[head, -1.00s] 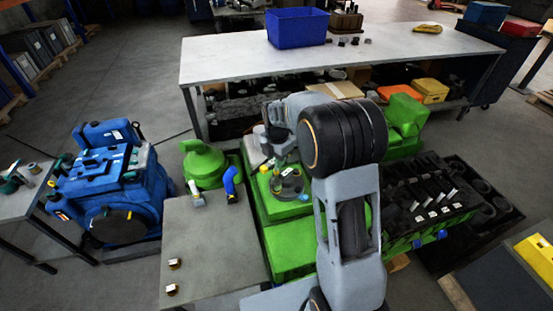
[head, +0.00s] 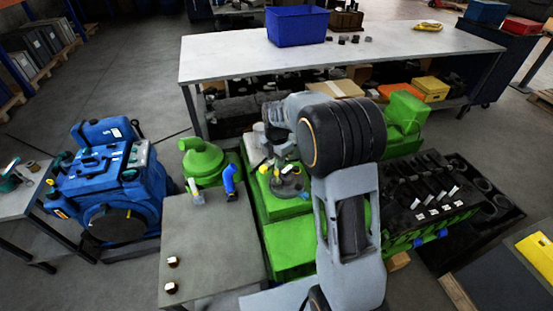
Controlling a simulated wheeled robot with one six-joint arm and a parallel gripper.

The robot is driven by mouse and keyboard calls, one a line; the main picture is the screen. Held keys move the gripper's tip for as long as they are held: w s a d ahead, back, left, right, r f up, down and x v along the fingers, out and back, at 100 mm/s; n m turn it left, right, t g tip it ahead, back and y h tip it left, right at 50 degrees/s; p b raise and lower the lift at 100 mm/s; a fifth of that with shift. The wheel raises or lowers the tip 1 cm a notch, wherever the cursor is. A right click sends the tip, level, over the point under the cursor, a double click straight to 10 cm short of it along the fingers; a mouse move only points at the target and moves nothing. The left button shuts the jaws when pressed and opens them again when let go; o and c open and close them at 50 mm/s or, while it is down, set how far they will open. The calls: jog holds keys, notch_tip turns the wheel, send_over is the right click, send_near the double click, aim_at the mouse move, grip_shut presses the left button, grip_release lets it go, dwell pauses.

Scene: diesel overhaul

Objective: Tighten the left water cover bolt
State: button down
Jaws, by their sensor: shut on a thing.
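The round grey water cover (head: 288,184) lies on top of the green engine block, left of my arm. A small yellow piece (head: 264,168) shows at its left edge and a light blue piece (head: 305,196) at its lower right. I cannot tell which of these is the left bolt. My gripper (head: 285,160) hangs pointing down just above the cover, partly hidden by my wrist. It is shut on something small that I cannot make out. Whether that thing touches the bolt cannot be seen from here.
A grey table (head: 210,245) at the left front bears a blue-handled tool (head: 230,180), a pale tool (head: 195,192) and two small blocks. A green funnel-shaped part (head: 203,160) stands behind it. A blue engine (head: 110,185) is further left. A long workbench (head: 225,65) stands behind.

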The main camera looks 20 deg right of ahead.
jog(key=m, duration=0.4)
jog(key=shift+m, duration=0.4)
jog(key=m, duration=0.6)
jog(key=shift+m, duration=0.3)
jog(key=m, duration=1.3)
jog(key=shift+f, duration=0.1)
jog(key=m, duration=0.3)
jog(key=shift+a+m, duration=0.1)
jog(key=shift+m, duration=0.2)
jog(key=m, duration=0.4)
jog(key=shift+m, duration=0.3)
